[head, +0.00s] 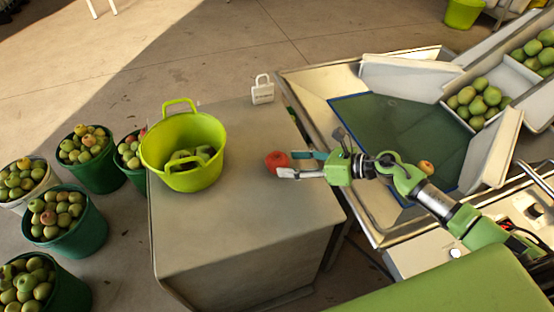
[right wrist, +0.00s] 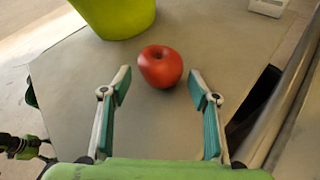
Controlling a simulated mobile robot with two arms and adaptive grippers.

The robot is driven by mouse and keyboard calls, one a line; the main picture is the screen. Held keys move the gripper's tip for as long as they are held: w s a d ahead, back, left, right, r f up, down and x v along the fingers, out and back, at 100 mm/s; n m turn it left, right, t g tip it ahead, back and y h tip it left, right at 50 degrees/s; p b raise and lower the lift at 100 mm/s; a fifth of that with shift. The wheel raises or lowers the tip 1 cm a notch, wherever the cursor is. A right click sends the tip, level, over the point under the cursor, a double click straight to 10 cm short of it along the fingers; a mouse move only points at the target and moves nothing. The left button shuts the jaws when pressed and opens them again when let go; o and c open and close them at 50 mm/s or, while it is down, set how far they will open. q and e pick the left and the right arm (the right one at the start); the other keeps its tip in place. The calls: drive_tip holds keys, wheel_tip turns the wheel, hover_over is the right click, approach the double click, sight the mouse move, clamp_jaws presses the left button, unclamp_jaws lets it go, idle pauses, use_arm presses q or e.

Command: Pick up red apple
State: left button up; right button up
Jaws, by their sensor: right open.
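The red apple (head: 277,160) sits on the grey table (head: 240,230), to the right of the lime basket. In the right wrist view the apple (right wrist: 160,66) lies just beyond the fingertips, centred between them and apart from both. My right gripper (head: 294,164) comes in from the right with its fingers at the apple's right side. It is open and empty, and its two fingers (right wrist: 160,88) stand wide apart in the right wrist view. My left gripper is in neither view.
A lime basket (head: 184,150) holding some green fruit stands on the table's left part. A small white tag-like block (head: 262,90) stands at the back edge. Dark green buckets of apples (head: 56,217) stand on the floor at left. A metal sorting bin (head: 400,130) stands at right.

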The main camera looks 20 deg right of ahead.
sight(288, 162)
drive_tip(key=shift+w+a, duration=0.15)
drive_tip(key=shift+w, duration=0.05)
drive_tip(key=p+x, duration=0.1)
drive_tip(key=x, duration=0.3)
drive_tip(key=shift+w+f, duration=0.1)
drive_tip(key=shift+w, duration=0.1)
drive_tip(key=shift+w+a+f, duration=0.15)
drive_tip(key=shift+a, duration=0.05)
drive_tip(key=shift+c, duration=0.7)
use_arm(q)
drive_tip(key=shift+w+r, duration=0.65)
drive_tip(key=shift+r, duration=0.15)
use_arm(e)
drive_tip(key=c, duration=0.8)
